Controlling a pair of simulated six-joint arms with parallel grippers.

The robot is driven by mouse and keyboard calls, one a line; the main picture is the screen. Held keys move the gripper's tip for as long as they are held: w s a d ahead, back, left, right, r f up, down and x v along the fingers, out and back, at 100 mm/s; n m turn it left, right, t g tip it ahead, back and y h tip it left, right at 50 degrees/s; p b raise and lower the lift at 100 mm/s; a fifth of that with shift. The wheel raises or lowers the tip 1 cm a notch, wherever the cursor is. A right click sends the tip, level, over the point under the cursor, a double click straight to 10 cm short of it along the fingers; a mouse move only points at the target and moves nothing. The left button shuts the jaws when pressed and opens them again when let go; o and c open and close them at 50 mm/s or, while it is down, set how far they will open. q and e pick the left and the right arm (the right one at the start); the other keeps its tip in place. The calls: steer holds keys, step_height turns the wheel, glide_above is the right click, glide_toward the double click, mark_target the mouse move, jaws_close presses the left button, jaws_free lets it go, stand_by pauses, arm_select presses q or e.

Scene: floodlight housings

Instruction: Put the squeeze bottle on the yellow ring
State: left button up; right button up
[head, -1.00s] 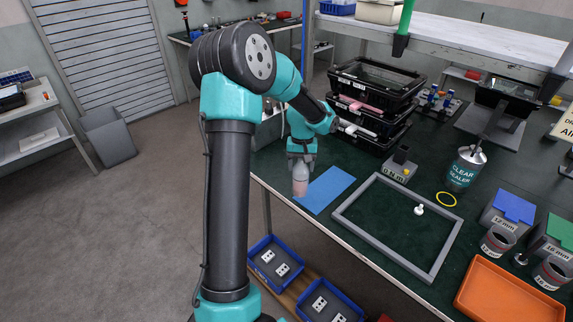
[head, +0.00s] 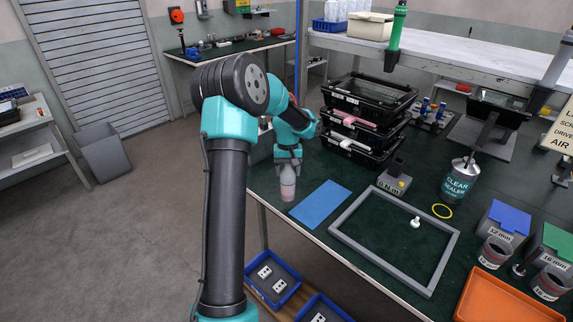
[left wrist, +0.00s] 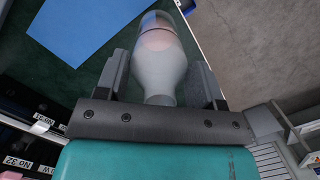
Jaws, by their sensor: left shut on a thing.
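The squeeze bottle (head: 287,184) is pale and translucent with a pinkish part. My left gripper (head: 287,168) is shut on it near the table's left edge, left of the blue mat; I cannot tell whether its base touches the table. In the left wrist view the bottle (left wrist: 158,62) is between the two fingers (left wrist: 160,85). The thin yellow ring (head: 442,211) lies flat and empty on the dark green table, well to the right of the bottle. My right gripper is not in view.
A blue mat (head: 320,204) and a grey frame (head: 365,253) with a small white piece (head: 415,222) lie between bottle and ring. A clear sealer can (head: 458,182) stands just behind the ring. Black crates (head: 366,128) are stacked behind; an orange tray (head: 510,300) is front right.

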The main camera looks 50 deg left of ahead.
arm_select(q)
steer(key=w+a+f, duration=0.1)
steer(key=w+a, duration=0.5)
steer(key=a, duration=0.2)
steer(key=shift+w+a, duration=0.2)
steer(key=shift+w, duration=0.2)
steer(key=shift+f, duration=1.9)
steer(key=o, duration=1.5)
step_height(320, 180, up, 12)
steer(key=w+a, duration=0.1)
steer(key=shift+a, duration=0.2)
steer(key=shift+o, duration=0.3)
